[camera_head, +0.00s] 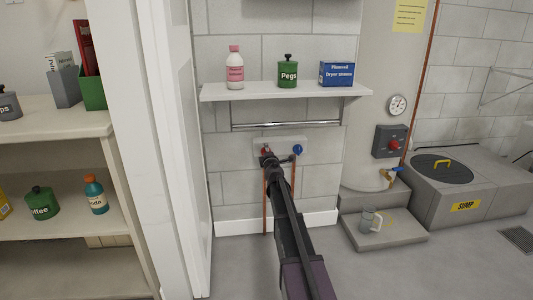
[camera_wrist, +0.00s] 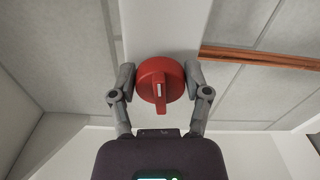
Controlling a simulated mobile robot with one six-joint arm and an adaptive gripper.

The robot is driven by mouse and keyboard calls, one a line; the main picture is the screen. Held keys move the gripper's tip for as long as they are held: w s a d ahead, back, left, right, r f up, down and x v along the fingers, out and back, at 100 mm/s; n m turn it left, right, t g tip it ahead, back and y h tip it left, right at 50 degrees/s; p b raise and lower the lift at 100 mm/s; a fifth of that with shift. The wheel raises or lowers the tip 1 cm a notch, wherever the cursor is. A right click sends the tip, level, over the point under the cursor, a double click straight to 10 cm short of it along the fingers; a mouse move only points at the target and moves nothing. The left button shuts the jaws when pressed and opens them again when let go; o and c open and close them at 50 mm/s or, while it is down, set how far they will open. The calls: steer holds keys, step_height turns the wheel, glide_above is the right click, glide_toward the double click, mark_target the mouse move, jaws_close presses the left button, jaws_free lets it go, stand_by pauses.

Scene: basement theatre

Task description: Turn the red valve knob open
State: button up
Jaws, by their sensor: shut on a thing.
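The red valve knob (camera_wrist: 160,84) is round with a raised grip bar and a white mark, and it sits on a white plate on the wall. In the wrist view my gripper (camera_wrist: 160,82) has one finger on each side of the knob and is shut on it. The grip bar points down in that view. In the head view the knob (camera_head: 265,150) shows only in part behind my gripper (camera_head: 268,158). A blue knob (camera_head: 298,149) sits to its right on the same plate (camera_head: 304,141).
Above the knobs are a metal rail (camera_head: 285,125) and a shelf (camera_head: 230,92) holding a pink-and-white bottle, a green canister and a blue box. A white door frame (camera_head: 160,120) stands close on the left. A grey step with a mug (camera_head: 368,220) is at the right.

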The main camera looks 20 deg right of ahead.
steer(key=shift+w+m, duration=0.1)
steer(key=shift+m, duration=0.6)
steer(key=o, duration=1.1)
steer(key=shift+o, duration=0.2)
steer(key=v, duration=1.2)
